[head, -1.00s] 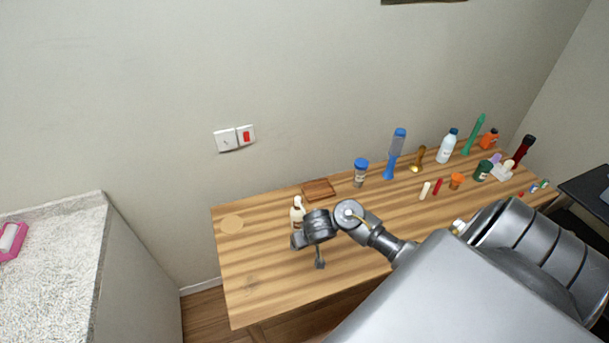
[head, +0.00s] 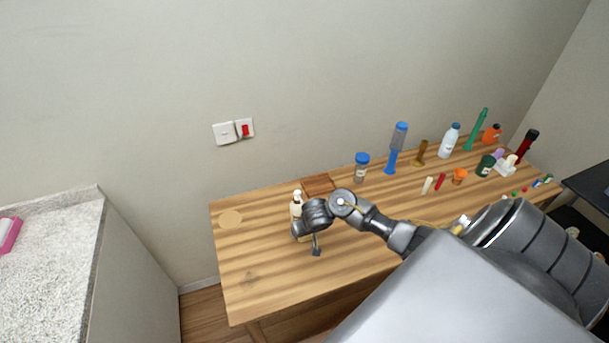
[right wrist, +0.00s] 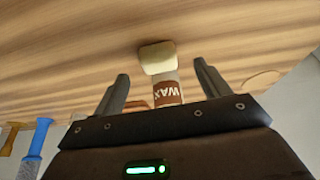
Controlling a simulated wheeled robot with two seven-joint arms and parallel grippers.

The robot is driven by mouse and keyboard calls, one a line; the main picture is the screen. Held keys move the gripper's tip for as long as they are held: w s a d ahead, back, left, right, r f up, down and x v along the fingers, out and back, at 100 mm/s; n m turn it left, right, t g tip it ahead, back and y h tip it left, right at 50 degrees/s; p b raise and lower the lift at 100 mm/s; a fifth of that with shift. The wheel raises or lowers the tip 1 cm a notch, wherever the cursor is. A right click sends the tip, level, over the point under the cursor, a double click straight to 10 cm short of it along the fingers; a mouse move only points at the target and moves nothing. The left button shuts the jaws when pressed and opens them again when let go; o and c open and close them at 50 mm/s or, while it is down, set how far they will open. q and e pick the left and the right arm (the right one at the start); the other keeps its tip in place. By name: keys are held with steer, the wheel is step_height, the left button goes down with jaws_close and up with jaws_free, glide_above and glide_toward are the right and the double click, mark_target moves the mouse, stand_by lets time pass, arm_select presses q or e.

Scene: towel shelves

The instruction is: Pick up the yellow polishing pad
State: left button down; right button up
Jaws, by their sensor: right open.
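The yellow polishing pad (right wrist: 158,57) shows in the right wrist view as a pale yellow block on the wooden table. It lies in front of a bottle labelled WAX (right wrist: 168,93). My right gripper (right wrist: 161,75) is open, its two fingers to either side of the pad's line, with nothing held between them. In the head view the right gripper (head: 309,243) is low over the table, just in front of the pale pump bottle (head: 297,203). It mostly hides the pad there. My left gripper is not in view.
On the wooden table (head: 260,270), a round tan disc (head: 231,219) lies left and a brown wooden tray (head: 318,184) behind the gripper. A blue-lidded jar (head: 361,167), a blue brush (head: 398,148) and several bottles stand to the right.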

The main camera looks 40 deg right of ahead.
steer(key=b+x, duration=0.1)
steer(key=x, duration=0.3)
steer(key=shift+w+d+f, duration=0.1)
steer(key=shift+d+f, duration=0.1)
steer(key=shift+f, duration=0.2)
steer(key=shift+c, duration=0.9)
steer(key=c, duration=0.9)
steer(key=shift+c, duration=0.2)
steer(key=shift+r, duration=0.2)
